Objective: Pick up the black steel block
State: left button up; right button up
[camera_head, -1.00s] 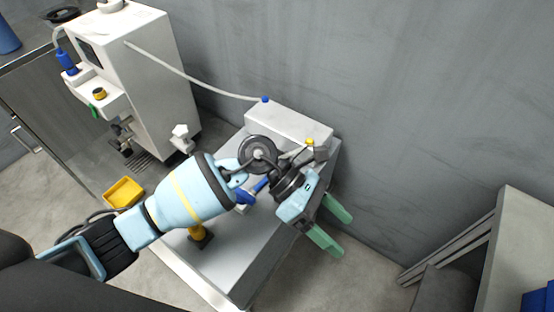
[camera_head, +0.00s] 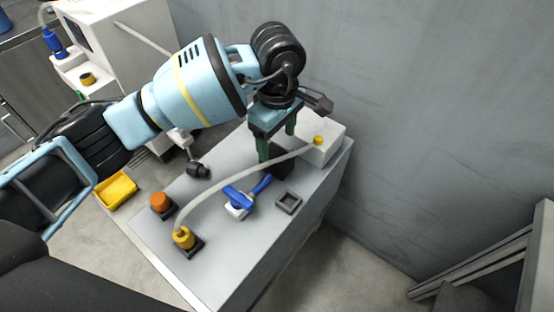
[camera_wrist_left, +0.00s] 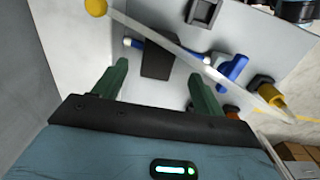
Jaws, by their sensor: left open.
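The black steel block (camera_head: 284,163) stands on the grey bench top by the white box, partly hidden by my left gripper. It also shows in the left wrist view as a dark block (camera_wrist_left: 158,58), upper centre, between and beyond the fingertips. My left gripper (camera_head: 277,145) is open with green fingers pointing down over the block. In the left wrist view the open fingers (camera_wrist_left: 159,72) lie on either side of the block, with gaps showing. I cannot tell their exact height. My right gripper is not in view.
A pale hose (camera_head: 228,182) arches between yellow fittings, close to the block. A blue-handled valve (camera_head: 239,200), a small grey square frame (camera_head: 289,202) and an orange knob (camera_head: 160,201) stand on the bench. The white box (camera_head: 324,148) and wall are close on the right.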

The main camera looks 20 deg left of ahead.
aim_at(277, 154)
pick_arm(q)
jog(key=shift+w+f+b, duration=0.15)
jog(key=shift+f+b, duration=0.4)
jog(key=shift+f, duration=2.85)
jog(key=shift+c, duration=0.4)
grip_shut()
jog(key=shift+r, duration=0.15)
